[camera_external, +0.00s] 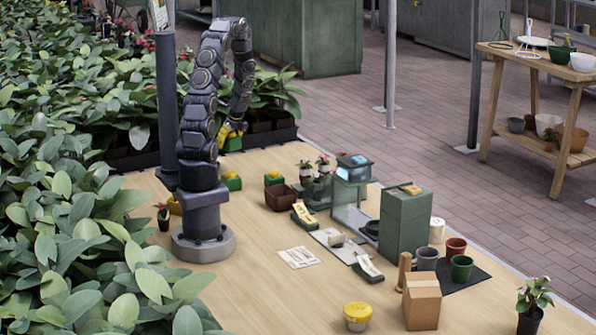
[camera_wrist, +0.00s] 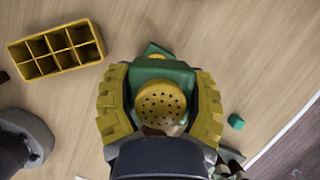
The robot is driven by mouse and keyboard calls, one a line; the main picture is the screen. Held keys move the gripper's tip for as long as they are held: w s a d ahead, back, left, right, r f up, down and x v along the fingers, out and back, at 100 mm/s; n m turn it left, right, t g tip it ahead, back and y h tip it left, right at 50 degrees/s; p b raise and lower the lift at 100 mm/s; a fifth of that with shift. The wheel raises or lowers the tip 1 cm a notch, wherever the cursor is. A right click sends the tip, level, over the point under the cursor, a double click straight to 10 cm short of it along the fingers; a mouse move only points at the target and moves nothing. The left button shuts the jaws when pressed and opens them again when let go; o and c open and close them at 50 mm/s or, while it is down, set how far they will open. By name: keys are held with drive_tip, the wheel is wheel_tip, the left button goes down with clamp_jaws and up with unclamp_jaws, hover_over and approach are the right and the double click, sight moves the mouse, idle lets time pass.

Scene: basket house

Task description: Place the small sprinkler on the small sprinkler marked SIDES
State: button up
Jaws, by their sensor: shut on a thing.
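My gripper (camera_external: 232,127) has ridged yellow fingers and is shut on a small sprinkler, raised above the back left of the table. In the wrist view the held sprinkler (camera_wrist: 160,102) has a round yellow head with holes and a green body between the fingers (camera_wrist: 160,95). In the external view its green body (camera_external: 233,144) hangs under the fingers. Another small green and yellow sprinkler (camera_external: 232,182) stands on the table below, apart from it. A green part (camera_wrist: 153,49) shows past the held body in the wrist view; I cannot tell which sprinkler it belongs to. No SIDES marking is legible.
A yellow cell tray (camera_wrist: 56,50) lies left in the wrist view. A small teal block (camera_wrist: 236,121) lies to the right. A brown pot (camera_external: 279,196) and small potted plants stand right of the standing sprinkler.

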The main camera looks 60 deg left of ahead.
sight(236, 140)
wheel_tip(236, 140, down, 7)
drive_tip(key=shift+f, duration=0.15)
idle(0.4)
drive_tip(key=shift+f, duration=0.2)
drive_tip(key=o, duration=1.2)
drive_tip(key=shift+c, duration=0.2)
drive_tip(key=shift+r, duration=0.1)
drive_tip(key=v, duration=1)
drive_tip(key=shift+w+d+r, duration=0.1)
drive_tip(key=shift+r, duration=0.25)
drive_tip(key=shift+v, duration=0.75)
